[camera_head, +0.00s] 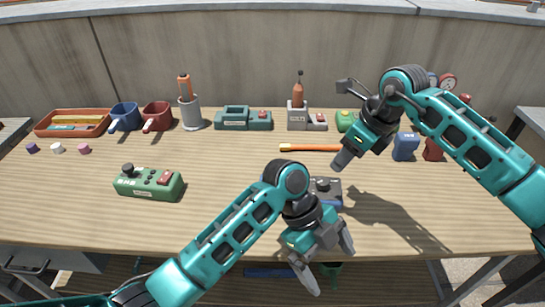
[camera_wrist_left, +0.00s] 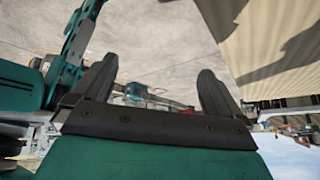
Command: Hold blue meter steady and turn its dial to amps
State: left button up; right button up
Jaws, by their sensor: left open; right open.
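A blue meter (camera_head: 327,186) with a dark face lies on the table near the middle. My left arm and gripper hide part of it, and I cannot read its dial setting. My left gripper (camera_head: 326,262) is open and empty in front of the meter, over the table's front edge. Its two spread fingers also show in the left wrist view (camera_wrist_left: 155,95), with nothing between them. My right gripper (camera_head: 347,122) is open and empty above the table, behind and to the right of the meter.
A green control box (camera_head: 148,183) stands at the left. An orange stick (camera_head: 310,148) lies behind the meter. Along the back are a red tray (camera_head: 42,127), mugs (camera_head: 157,117), a cup with a tool (camera_head: 190,115) and boxes. A blue block (camera_head: 406,147) stands right.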

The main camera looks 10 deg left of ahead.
pick_arm(q)
jog(key=w+a+r+n+t+y, duration=0.25)
jog(key=w+a+r+n, duration=0.2)
jog(key=w+a, duration=0.4)
jog(key=w+a+r+n+t+y, duration=0.1)
jog(key=w+a+r+n+y, duration=0.4)
jog(key=w, duration=0.6)
jog(key=shift+m+h, duration=0.55)
jog(key=shift+h, duration=0.2)
jog(key=f, duration=1.2)
jog(key=shift+a+f, duration=0.3)
jog(key=shift+a, duration=0.1)
